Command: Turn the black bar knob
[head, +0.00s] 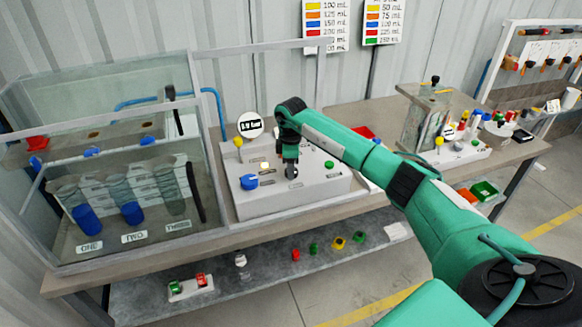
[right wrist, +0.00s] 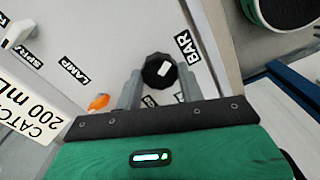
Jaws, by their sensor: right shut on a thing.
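The black bar knob (right wrist: 160,71) is round and dark with a white mark, beside a label reading BAR in the right wrist view. My right gripper (right wrist: 158,90) has one grey finger on each side of it and is shut on it. In the head view my right gripper (head: 291,168) points down onto the top of the grey control box (head: 325,189); the knob is mostly hidden there under the fingers. My left gripper is not in view.
A blue knob (head: 249,181), a lit button (head: 265,165) and a green button (head: 329,164) sit on the same box. A glass tank (head: 120,150) with tubes stands at left. A round gauge (head: 250,125) stands behind the box.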

